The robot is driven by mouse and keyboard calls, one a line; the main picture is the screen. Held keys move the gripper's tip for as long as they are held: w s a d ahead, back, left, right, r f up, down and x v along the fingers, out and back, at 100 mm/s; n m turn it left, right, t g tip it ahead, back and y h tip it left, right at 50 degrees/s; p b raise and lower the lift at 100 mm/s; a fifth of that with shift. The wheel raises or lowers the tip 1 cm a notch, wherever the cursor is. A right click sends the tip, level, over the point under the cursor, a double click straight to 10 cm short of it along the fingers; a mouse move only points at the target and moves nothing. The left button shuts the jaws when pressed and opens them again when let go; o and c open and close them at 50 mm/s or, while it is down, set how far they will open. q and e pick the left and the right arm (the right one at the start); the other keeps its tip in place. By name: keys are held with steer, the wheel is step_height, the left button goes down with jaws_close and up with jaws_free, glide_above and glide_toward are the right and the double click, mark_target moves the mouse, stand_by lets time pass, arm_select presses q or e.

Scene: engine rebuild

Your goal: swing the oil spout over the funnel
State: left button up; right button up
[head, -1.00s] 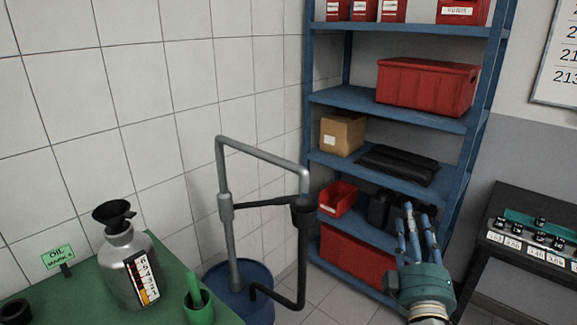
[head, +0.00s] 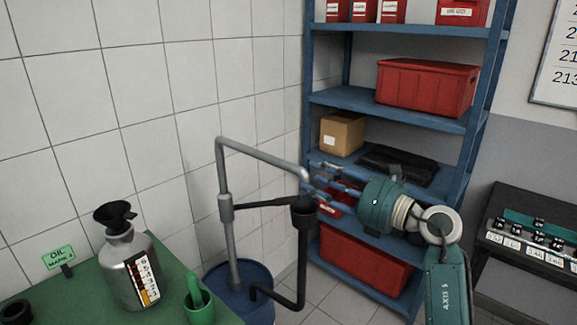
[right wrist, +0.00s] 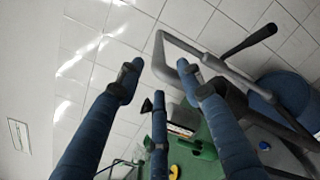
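The oil spout (head: 262,159) is a grey bent pipe rising from a blue drum (head: 262,275). Its arm reaches right, and its downturned end is over a black drip cup (head: 304,206). The black funnel (head: 115,215) sits upright in the neck of a metal can (head: 130,265), left of the spout. My right gripper (head: 322,182) is just right of the spout's end, fingers pointing left. In the right wrist view its fingers (right wrist: 158,82) are spread, with the spout (right wrist: 164,58) showing between and beyond the tips; I cannot tell whether they touch. My left gripper is out of view.
The green bench (head: 85,295) holds the can, a green jug (head: 198,300) and an oil sign (head: 58,257). A blue shelf (head: 345,98) with red bins stands behind my right arm. A tiled wall is behind the spout. The air between spout and funnel is clear.

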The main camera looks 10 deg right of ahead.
mark_target(288, 167)
steer(key=p+x, duration=0.2)
steer(key=x, duration=0.7)
steer(key=shift+w+a+p, duration=0.1)
steer(key=shift+a+p, duration=0.15)
steer(key=shift+p, duration=0.15)
steer(key=shift+c, duration=0.2)
jaws_close()
